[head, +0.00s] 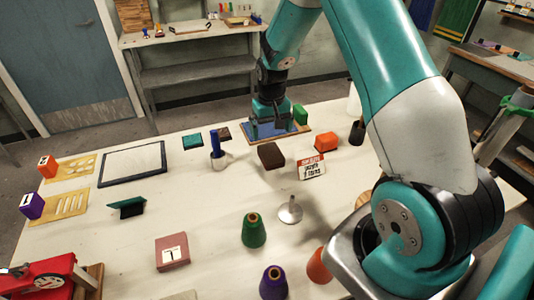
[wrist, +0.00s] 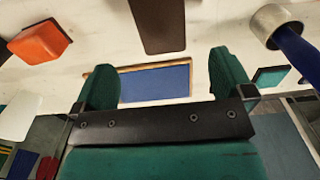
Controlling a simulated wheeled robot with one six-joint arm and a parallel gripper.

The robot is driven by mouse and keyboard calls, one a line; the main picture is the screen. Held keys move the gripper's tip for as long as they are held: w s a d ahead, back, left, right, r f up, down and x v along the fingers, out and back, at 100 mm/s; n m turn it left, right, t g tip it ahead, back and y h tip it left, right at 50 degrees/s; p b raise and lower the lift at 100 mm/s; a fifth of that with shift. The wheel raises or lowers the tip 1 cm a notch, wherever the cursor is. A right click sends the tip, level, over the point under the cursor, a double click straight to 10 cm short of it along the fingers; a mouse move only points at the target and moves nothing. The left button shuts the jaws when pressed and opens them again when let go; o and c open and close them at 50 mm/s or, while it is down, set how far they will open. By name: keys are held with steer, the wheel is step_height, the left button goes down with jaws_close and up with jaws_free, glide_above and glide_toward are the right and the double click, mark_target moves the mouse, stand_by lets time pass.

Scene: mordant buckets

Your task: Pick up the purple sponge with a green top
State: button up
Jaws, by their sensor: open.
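A small flat block with a green-teal top (head: 192,141) lies on the table left of the blue-handled tool; it may be the sponge, but its dark lower part is too small to call purple. It also shows at the right of the wrist view (wrist: 270,76). My gripper (head: 272,122) is open, low over a wood-edged blue board (head: 262,133) at the table's back edge. In the wrist view my gripper (wrist: 166,82) has its fingers apart, with the board (wrist: 155,86) beyond the gap and no object between them. The block is beside the gripper, clear of the fingers.
A dark flat pad (head: 222,132) is beside the block. A dark brown block (head: 271,155), an orange block (head: 326,142) and a label card (head: 311,167) lie in front.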

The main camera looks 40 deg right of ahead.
mark_target(270, 152)
step_height(270, 152, down, 4)
steer(key=shift+f+p, duration=0.2)
steer(key=shift+p, duration=0.3)
steer(key=shift+a+f+p, duration=0.1)
steer(key=shift+f+p, duration=1.3)
steer(key=shift+f, duration=1.25)
steer(key=shift+c, duration=0.5)
steer(key=c, duration=1)
steer(key=shift+o, duration=0.2)
steer(key=shift+r, duration=0.1)
